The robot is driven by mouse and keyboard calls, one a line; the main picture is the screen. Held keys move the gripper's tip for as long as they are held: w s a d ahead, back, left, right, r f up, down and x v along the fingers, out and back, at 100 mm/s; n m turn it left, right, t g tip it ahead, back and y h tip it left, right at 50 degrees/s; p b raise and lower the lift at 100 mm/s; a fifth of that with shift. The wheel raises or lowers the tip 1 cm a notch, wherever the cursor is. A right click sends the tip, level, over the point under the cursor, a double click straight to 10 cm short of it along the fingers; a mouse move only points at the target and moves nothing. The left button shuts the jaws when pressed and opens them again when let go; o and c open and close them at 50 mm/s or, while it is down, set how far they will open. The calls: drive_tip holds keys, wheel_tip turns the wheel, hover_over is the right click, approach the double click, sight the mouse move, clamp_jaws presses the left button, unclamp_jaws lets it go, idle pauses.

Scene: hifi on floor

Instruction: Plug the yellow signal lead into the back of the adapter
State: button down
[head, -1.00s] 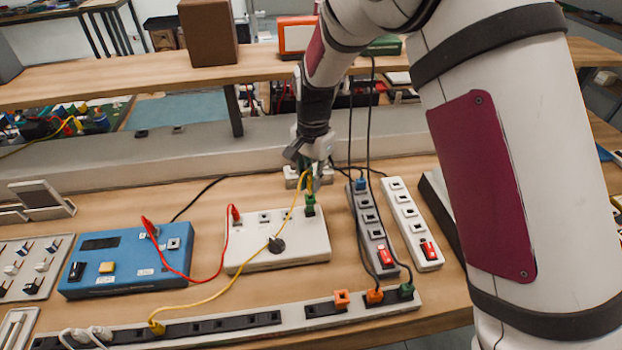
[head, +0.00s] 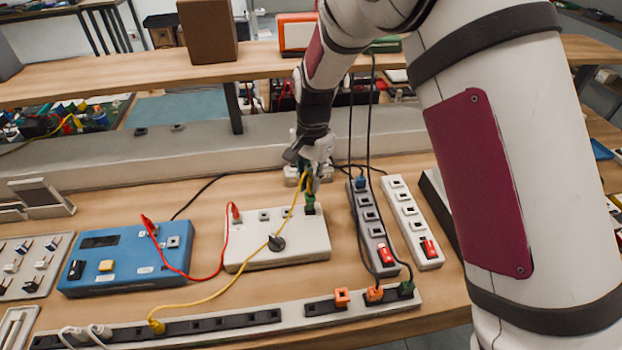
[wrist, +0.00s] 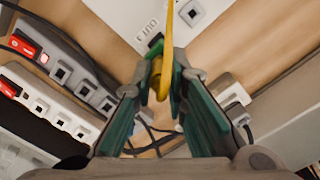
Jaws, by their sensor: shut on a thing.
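My gripper (head: 310,173) is above the back right corner of the white box (head: 280,257). In the wrist view its green-padded fingers (wrist: 158,88) are shut on the yellow lead's plug (wrist: 157,76). The yellow lead (head: 215,294) runs from the front strip across the white box and up to my gripper. A green plug-like piece, likely the adapter (head: 310,205), stands upright in the white box's right socket, just below my gripper. Its back and any contact with the yellow plug are hidden or too small to tell.
A red lead (head: 184,274) links the blue box (head: 125,262) to the white box. Two power strips (head: 369,225) (head: 411,222) stand to the right, with black cables hanging close to my gripper. A long socket strip (head: 220,321) lies along the front.

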drive_tip(key=shift+f, duration=0.5)
idle(2.2)
drive_tip(key=c, duration=1.5)
unclamp_jaws()
drive_tip(key=shift+w+d+r+p, duration=0.15)
drive_tip(key=shift+r+p, duration=0.1)
drive_tip(key=shift+r, duration=2.6)
drive_tip(key=shift+w+a+r+p, duration=0.15)
drive_tip(key=shift+r+p, duration=0.1)
drive_tip(key=shift+r, duration=2.55)
drive_tip(key=shift+w+d+r+p, duration=0.15)
drive_tip(key=shift+r+p, duration=0.1)
drive_tip(key=shift+r, duration=2.6)
